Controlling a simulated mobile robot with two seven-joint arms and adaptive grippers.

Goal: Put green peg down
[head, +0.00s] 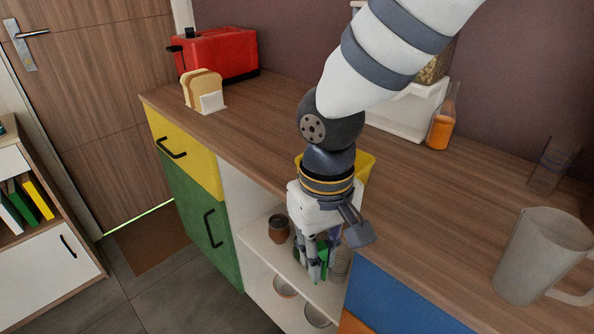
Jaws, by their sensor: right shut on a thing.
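My right gripper (319,272) comes down from the top right in the head view and points downward in front of the open shelf. It is shut on a green peg (322,252), which shows only in part between the fingers. Whether the peg touches the shelf below cannot be told. My left gripper is not in view.
The white shelf (262,246) holds a brown cup (278,227) on its left and glassware on its right. A yellow container (366,163) stands behind my wrist. A grey pitcher (540,255) stands at the right; the left counter is mostly clear before the red toaster (217,54).

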